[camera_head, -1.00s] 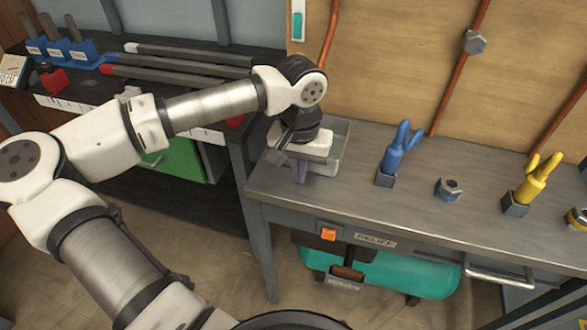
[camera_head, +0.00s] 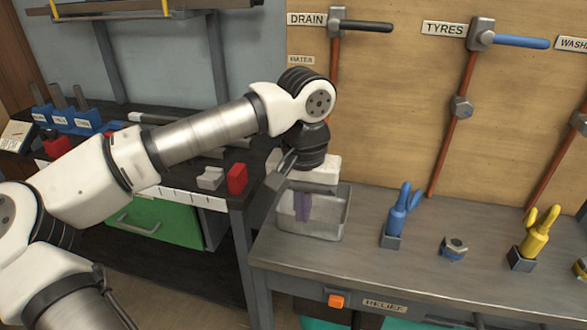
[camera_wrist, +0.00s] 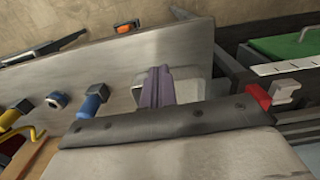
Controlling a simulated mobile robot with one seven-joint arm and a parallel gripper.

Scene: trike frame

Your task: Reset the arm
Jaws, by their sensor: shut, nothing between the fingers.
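My gripper (camera_head: 303,216) hangs from my white and silver arm with its purple fingers pointing down. The fingers are together with nothing between them. In the head view they show against the grey metal tray (camera_head: 330,218) at the left end of the workbench. In the wrist view the purple fingers (camera_wrist: 157,80) reach out past the dark edge of the gripper body, in front of the tray (camera_wrist: 190,84). The height of the fingertips over the tray is hard to tell.
The workbench (camera_head: 405,262) carries a blue pronged piece (camera_head: 397,215), a hex nut (camera_head: 454,247) and a yellow pronged piece (camera_head: 539,232). A red block (camera_head: 237,178) lies on the dark left bench. Pipes with valve handles, such as DRAIN (camera_head: 362,26), line the wall.

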